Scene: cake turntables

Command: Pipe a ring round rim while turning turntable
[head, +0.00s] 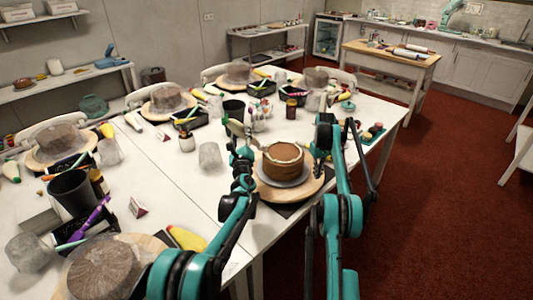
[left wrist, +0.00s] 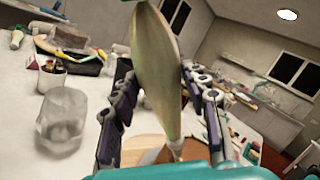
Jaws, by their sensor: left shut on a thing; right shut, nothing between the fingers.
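A brown cake (head: 284,162) stands on a pale plate on the round wooden turntable (head: 308,190), near the table's front edge. A pale cream band shows along its top rim; I cannot tell whether it closes all round. My left gripper (head: 243,137) is at the cake's upper left, shut on a pale olive piping bag (left wrist: 156,65). In the left wrist view the bag stands between the fingers, its nozzle (left wrist: 175,143) pointing down over a blurred wooden disc. My right gripper (head: 319,158) is shut and empty by the turntable's right side; my arm partly hides it, so contact is unclear.
A clear glass (head: 210,155) stands left of my left gripper. Small coloured items (head: 374,131) lie right of my right arm. Other covered cakes on turntables (head: 165,98), dark trays and cups crowd the table's left and back.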

